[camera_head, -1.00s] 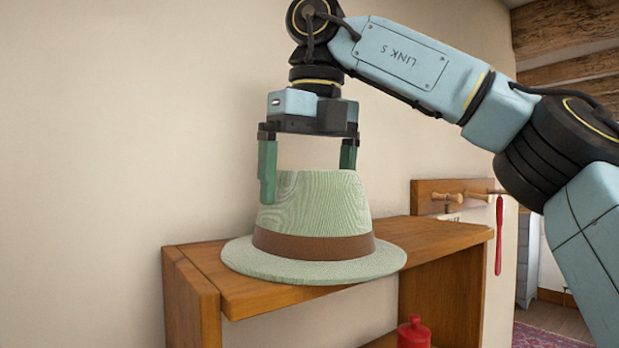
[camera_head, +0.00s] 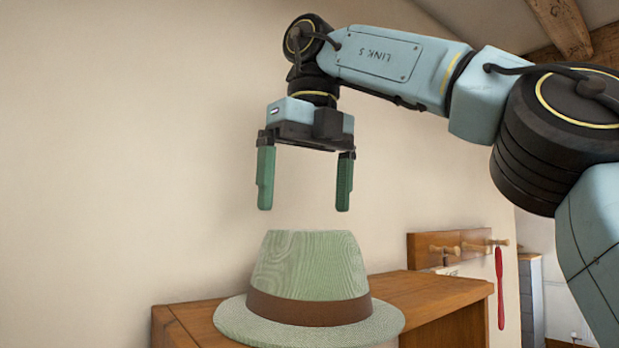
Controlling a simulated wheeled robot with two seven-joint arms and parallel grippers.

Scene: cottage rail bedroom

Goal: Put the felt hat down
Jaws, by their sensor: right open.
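The felt hat (camera_head: 312,268) is pale green with a brown band and a wide brim. It rests upright, brim down, on top of the wooden shelf unit (camera_head: 430,292). Its brim reaches over the shelf's front edge. My right gripper (camera_head: 304,210) hangs above the hat with its two green fingers pointing down and spread apart. It is open and empty, with a clear gap between the fingertips and the crown. My left gripper is not in view.
A wooden peg rail (camera_head: 430,247) is on the wall behind the shelf's right end, with a red item (camera_head: 499,290) hanging from it. The shelf top right of the hat is bare. Wooden ceiling beams (camera_head: 562,25) show at upper right.

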